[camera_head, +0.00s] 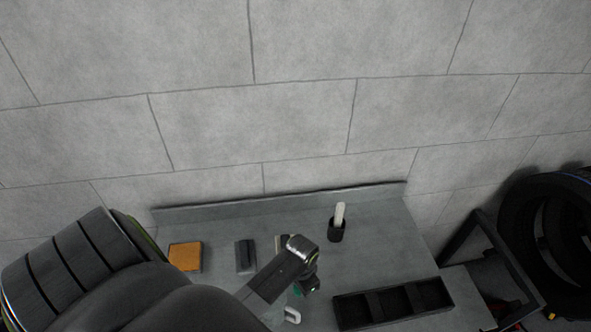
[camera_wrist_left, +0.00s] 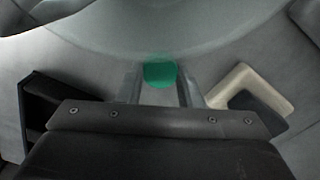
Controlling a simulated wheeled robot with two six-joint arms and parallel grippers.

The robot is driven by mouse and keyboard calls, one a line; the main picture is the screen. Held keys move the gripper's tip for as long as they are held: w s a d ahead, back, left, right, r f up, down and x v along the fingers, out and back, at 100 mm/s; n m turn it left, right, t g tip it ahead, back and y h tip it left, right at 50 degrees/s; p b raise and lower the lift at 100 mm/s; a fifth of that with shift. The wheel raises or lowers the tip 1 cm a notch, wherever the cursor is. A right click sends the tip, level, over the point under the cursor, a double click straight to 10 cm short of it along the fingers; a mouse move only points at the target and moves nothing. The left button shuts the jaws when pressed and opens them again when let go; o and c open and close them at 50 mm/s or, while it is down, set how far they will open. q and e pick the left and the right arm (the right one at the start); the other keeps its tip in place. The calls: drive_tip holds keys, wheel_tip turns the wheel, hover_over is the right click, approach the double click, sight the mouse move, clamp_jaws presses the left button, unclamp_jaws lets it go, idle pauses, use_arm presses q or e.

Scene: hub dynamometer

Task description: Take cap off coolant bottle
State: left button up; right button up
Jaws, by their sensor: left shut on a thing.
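A round green cap (camera_wrist_left: 160,72) sits between the two fingertips of my left gripper (camera_wrist_left: 160,84) in the left wrist view, and the jaws are shut on it. In the head view my left gripper (camera_head: 309,285) points down over the bench, with a small bit of green beside it. The coolant bottle is mostly hidden by my arm. I cannot tell whether the cap is still seated on the bottle. My right gripper is not in view.
On the grey bench (camera_head: 375,260) lie an orange block (camera_head: 185,256), a dark grey block (camera_head: 246,257), a black cup (camera_head: 336,234) holding a white-handled item, and a black compartment tray (camera_head: 393,303). A pale handle-like piece (camera_head: 292,315) is near my gripper. Tyres (camera_head: 555,240) stand right.

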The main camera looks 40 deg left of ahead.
use_arm(q)
drive_tip(key=shift+f, duration=0.2)
drive_tip(key=o, duration=1.2)
drive_tip(key=shift+c, duration=0.2)
drive_tip(key=shift+r, duration=0.1)
wheel_tip(320, 180, up, 12)
drive_tip(key=b, duration=0.1)
drive_tip(key=shift+r, duration=0.2)
